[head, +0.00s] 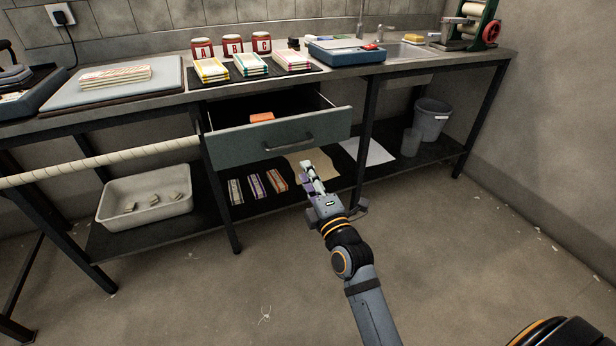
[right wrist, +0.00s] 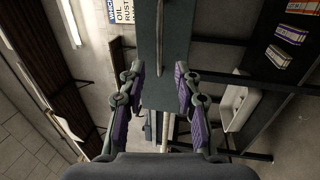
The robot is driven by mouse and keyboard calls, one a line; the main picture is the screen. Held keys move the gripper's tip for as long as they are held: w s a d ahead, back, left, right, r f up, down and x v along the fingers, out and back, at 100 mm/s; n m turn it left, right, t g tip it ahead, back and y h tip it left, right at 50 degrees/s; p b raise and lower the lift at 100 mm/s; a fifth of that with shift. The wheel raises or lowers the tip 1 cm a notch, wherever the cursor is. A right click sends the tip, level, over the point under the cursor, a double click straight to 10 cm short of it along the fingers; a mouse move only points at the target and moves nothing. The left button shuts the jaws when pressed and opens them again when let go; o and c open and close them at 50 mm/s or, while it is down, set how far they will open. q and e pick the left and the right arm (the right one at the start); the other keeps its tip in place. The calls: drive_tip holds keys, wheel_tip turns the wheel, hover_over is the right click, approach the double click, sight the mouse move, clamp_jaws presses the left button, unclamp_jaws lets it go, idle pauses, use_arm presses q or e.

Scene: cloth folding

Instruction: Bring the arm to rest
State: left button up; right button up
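My right gripper (head: 308,172) is held out in front of the bench, below the handle of the open drawer (head: 240,148). In the right wrist view its two purple-padded fingers (right wrist: 158,75) stand wide apart with nothing between them. The drawer front also shows in that view (right wrist: 165,45), beyond the fingertips. My right arm reaches up from the bottom of the head view. My left gripper is in neither view.
An orange item (head: 262,117) lies in the drawer. Folded cloth stacks (head: 250,64), red jars (head: 232,46) and a blue tray (head: 340,54) stand on the bench. The lower shelf holds a white bin (head: 120,215), small bundles and a grey bucket (head: 430,122). The floor in front is clear.

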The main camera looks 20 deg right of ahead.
drive_tip(key=shift+s, duration=0.15)
drive_tip(key=s+f+m+g+y, duration=0.1)
drive_tip(key=s+f+m+g, duration=0.6)
drive_tip(key=f, duration=0.7)
drive_tip(key=s+f+m+g, duration=0.55)
drive_tip(key=s+f, duration=0.45)
drive_tip(key=f, duration=0.3)
drive_tip(key=s+d+f+m+g+h+p, duration=0.1)
drive_tip(key=s+d+f+m+g+p, duration=0.2)
drive_tip(key=s+p, duration=0.45)
drive_tip(key=s+d+f+m+g+h+p, duration=0.1)
drive_tip(key=s+d+f+m+g+p, duration=0.15)
drive_tip(key=s+f+p, duration=0.45)
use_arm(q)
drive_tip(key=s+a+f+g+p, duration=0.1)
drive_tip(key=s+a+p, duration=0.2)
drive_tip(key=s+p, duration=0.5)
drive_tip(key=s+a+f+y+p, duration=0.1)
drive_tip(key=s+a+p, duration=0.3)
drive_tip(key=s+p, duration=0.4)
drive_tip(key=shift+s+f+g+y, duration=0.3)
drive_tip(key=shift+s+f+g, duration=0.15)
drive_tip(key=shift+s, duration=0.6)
use_arm(e)
drive_tip(key=s+d+r+g, duration=0.1)
drive_tip(key=s+d, duration=0.1)
drive_tip(key=s, duration=1.1)
drive_tip(key=shift+s+d+r+h, duration=0.3)
drive_tip(key=shift+s+d, duration=0.05)
drive_tip(key=shift+s, duration=0.05)
